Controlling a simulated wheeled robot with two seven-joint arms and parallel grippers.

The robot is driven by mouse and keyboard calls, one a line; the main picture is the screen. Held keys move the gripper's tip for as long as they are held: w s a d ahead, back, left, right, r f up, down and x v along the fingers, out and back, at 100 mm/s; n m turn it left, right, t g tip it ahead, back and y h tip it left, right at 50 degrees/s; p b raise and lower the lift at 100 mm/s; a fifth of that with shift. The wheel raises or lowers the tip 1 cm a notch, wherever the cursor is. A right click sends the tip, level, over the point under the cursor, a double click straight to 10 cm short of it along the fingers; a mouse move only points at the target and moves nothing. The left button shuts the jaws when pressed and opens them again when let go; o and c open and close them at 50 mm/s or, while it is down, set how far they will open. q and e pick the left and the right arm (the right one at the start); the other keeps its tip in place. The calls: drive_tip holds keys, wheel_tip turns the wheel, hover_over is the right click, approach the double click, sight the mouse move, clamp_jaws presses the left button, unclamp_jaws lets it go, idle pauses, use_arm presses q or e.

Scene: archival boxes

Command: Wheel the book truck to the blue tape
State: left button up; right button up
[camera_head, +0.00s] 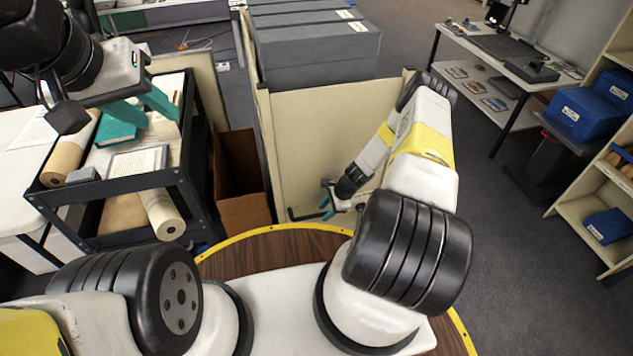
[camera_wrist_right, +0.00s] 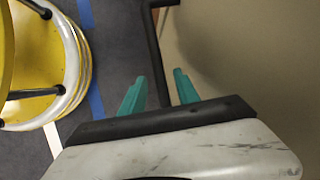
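The book truck (camera_head: 320,130) is a beige cart in front of me in the head view, with long grey boxes (camera_head: 318,52) on top. A black bar handle (camera_head: 301,214) shows low on its near panel. In the right wrist view the handle (camera_wrist_right: 158,55) runs between the two teal fingers of my right gripper (camera_wrist_right: 161,82). The fingers are open, with a gap on each side of the bar. Blue tape (camera_wrist_right: 93,70) lies on the floor in the right wrist view. My left gripper (camera_head: 142,108) is open over a black cart, at the left of the head view.
The black cart (camera_head: 125,186) carries paper rolls, a teal book (camera_head: 115,132) and a sheet. An open brown carton (camera_head: 243,212) stands between it and the truck. A desk (camera_head: 515,75) and shelves (camera_head: 590,200) with blue boxes stand at right. Grey floor is clear at lower right.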

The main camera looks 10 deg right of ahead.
clamp_jaws()
idle(1.5)
